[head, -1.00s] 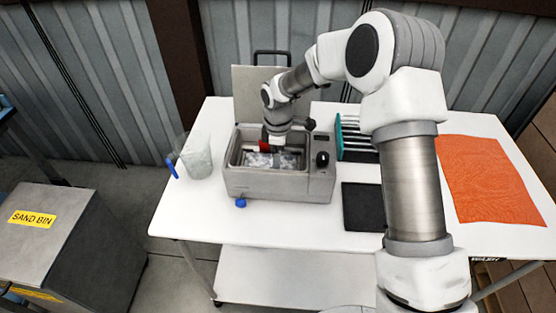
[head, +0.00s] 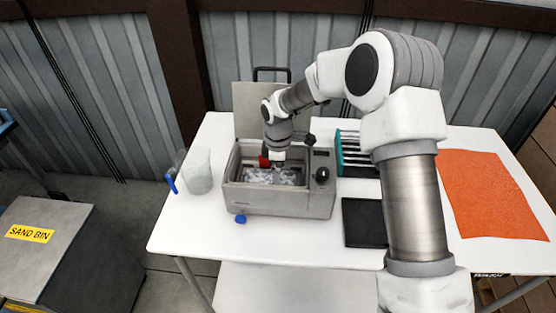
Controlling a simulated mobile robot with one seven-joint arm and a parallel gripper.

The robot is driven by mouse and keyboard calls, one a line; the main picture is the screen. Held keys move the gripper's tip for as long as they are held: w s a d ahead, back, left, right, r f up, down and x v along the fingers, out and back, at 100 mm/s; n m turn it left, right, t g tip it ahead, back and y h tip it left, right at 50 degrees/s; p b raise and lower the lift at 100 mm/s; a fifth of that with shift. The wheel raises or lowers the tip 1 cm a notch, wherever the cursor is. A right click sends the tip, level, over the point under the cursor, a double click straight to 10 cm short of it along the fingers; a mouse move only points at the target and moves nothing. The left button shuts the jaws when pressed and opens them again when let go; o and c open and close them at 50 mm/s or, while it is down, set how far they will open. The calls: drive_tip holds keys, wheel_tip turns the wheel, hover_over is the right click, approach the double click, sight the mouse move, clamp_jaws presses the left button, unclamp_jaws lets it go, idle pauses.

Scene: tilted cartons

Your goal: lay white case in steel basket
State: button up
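A grey open-topped tank machine (head: 275,201) stands on the white table, its lid raised behind it. Inside the tank, a mottled grey-white surface (head: 262,177) shows; I cannot tell the steel basket apart from it. My gripper (head: 277,166) points down into the tank opening, near its back wall. Its fingertips are too small and too hidden to tell whether they are open or shut. A small red part (head: 264,161) shows just left of it. I cannot make out the white case in this view.
A clear beaker (head: 199,172) and a blue-handled item (head: 172,183) stand left of the tank. A teal-edged rack (head: 355,155), black mat (head: 363,222) and orange cloth (head: 490,195) lie to the right.

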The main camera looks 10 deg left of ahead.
wheel_tip(320, 180, up, 17)
idle(0.4)
drive_tip(key=s+d+r+m+t, duration=0.3)
drive_tip(key=s+d+r+m, duration=0.5)
drive_tip(key=s+d+r, duration=0.4)
drive_tip(key=s+d+f+m+t, duration=0.1)
drive_tip(key=s+d+m, duration=0.4)
drive_tip(key=s, duration=0.2)
drive_tip(key=s+d+f+m+t, duration=0.1)
drive_tip(key=s+d+m, duration=0.4)
drive_tip(key=s, duration=0.2)
drive_tip(key=shift+s+d+m+t, duration=0.25)
drive_tip(key=shift+s+m+t, duration=0.05)
drive_tip(key=shift+s, duration=0.1)
drive_tip(key=shift+r, duration=0.1)
drive_tip(key=shift+c, duration=0.2)
idle(0.7)
